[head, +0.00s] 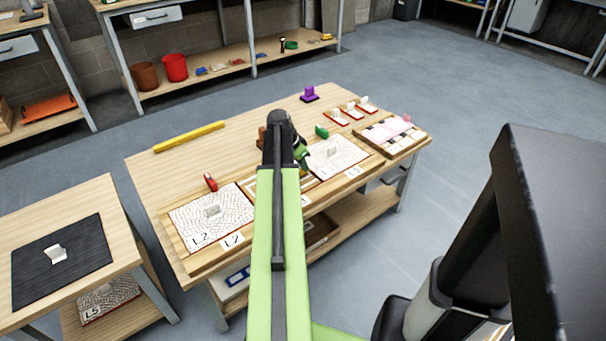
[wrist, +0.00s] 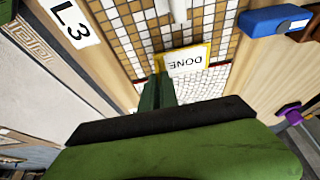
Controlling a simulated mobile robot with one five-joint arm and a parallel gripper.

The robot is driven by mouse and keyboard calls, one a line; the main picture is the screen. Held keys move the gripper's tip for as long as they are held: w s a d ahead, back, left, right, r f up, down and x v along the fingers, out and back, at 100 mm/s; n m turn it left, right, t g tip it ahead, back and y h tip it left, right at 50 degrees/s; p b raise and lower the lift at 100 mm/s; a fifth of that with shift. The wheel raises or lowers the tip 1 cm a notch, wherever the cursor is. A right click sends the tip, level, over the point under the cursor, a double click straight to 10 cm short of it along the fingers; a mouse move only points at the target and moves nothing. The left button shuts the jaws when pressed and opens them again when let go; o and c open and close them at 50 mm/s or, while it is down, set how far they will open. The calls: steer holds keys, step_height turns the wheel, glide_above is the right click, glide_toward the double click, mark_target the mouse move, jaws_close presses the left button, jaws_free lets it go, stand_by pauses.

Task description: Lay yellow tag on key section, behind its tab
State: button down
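The yellow tag (wrist: 186,61) is a white card with a yellow edge. It reads DONE, upside down in the wrist view. My gripper (wrist: 158,80) has its dark green fingers close together at the tag's near left corner, and appears shut on it; the exact grip is partly hidden. The tag shows over the edge of a brown, yellow and white tiled section (wrist: 130,28); I cannot tell whether it touches. A pale upright tab (wrist: 178,10) stands on that section. In the head view my gripper (head: 302,158) is over the middle of the bench, and my arm hides most of the section below.
A label L3 (wrist: 75,20) lies on the wooden frame. A blue block (wrist: 275,20) and a purple piece (wrist: 290,112) stand on the other side. Panel L2 (head: 190,222) and another white panel (head: 350,160) flank my arm.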

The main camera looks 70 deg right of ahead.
step_height(320, 180, down, 2)
steer(key=shift+b, duration=0.3)
steer(key=shift+r, duration=0.25)
steer(key=shift+f, duration=0.2)
steer(key=c, duration=1.6)
jaws_free()
steer(key=shift+r+p, duration=0.6)
steer(key=shift+p, duration=0.05)
steer(key=p+v, duration=1)
steer(key=v, duration=0.1)
steer(key=shift+a, duration=0.1)
